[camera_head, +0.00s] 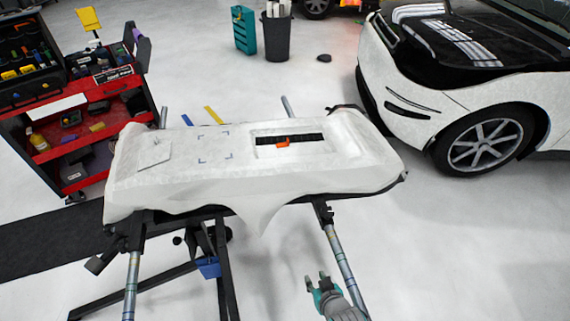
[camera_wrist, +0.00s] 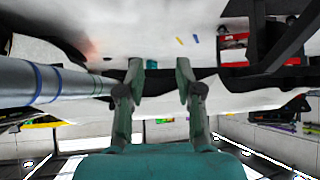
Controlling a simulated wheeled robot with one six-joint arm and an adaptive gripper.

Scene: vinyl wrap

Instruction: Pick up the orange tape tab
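The orange tape tab (camera_head: 283,143) is small and lies at the front edge of a dark slot in the recessed part of a white-wrapped panel (camera_head: 190,182). The panel rests on a dark work stand. My gripper (camera_head: 317,281) is in front of the stand, near its right leg, well apart from the tab. In the wrist view my gripper (camera_wrist: 160,70) has its two fingers spread with a clear gap and nothing held. The wrist view looks upside down, and I cannot make out the tab in it.
A metal stand leg (camera_head: 345,262) is close to my gripper, and a pole (camera_wrist: 45,82) fills the left of the wrist view. White film hangs over the panel's front edge. A red tool cart (camera_head: 90,140) stands left, a white car (camera_head: 450,100) right. The floor at front right is clear.

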